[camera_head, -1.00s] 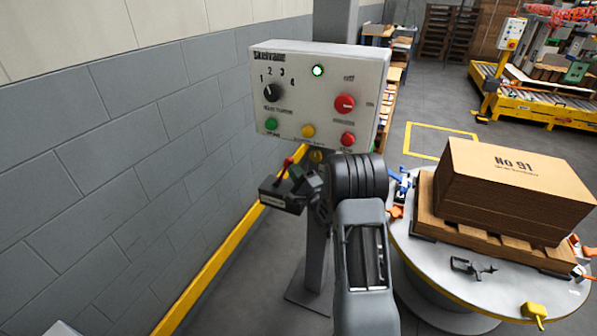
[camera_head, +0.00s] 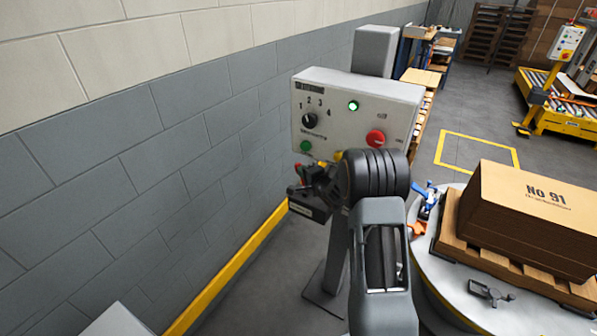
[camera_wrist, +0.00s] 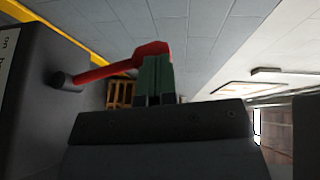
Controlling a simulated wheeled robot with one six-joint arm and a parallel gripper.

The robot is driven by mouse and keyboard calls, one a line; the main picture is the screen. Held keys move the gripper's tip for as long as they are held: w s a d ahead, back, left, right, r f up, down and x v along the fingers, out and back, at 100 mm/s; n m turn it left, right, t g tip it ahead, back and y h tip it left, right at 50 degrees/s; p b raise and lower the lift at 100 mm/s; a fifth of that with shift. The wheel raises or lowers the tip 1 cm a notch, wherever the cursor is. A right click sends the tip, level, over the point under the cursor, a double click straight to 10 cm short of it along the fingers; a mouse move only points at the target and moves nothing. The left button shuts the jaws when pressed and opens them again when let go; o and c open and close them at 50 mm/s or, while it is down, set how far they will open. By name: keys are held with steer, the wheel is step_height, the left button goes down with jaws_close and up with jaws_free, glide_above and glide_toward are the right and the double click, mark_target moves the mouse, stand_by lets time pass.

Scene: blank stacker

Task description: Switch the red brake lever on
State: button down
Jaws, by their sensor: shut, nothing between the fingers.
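The red brake lever (camera_wrist: 120,64) sticks out from a dark box (camera_wrist: 35,85) at the left of the wrist view. The box bears a white label that reads "on". My gripper (camera_wrist: 157,62) has green fingertips, shut and empty, right at the lever's thick red end. They overlap that end in the picture; I cannot tell if they touch. In the head view the lever box (camera_head: 307,207) sits below the control panel, and my gripper (camera_head: 318,178) is over it. A bit of red shows beside the fingers; most of the lever is hidden by my gripper.
The control panel (camera_head: 345,92) with a dial, buttons and a lit green lamp stands above the box on a post. A grey block wall (camera_head: 130,185) is at the left. A round table (camera_head: 450,290) with a pallet and cardboard stack (camera_head: 525,215) is at the right.

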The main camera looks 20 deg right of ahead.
steer(key=shift+w+a+f, duration=0.1)
steer(key=shift+w+a, duration=0.35)
steer(key=shift+w, duration=0.25)
steer(key=shift+a, duration=0.25)
steer(key=shift+d, duration=0.1)
steer(key=r+p+v, duration=0.1)
steer(key=r+v, duration=0.1)
steer(key=v, duration=1.2)
steer(key=shift+w+r+p, duration=0.15)
steer(key=shift+r+p, duration=0.15)
steer(key=shift+r, duration=0.05)
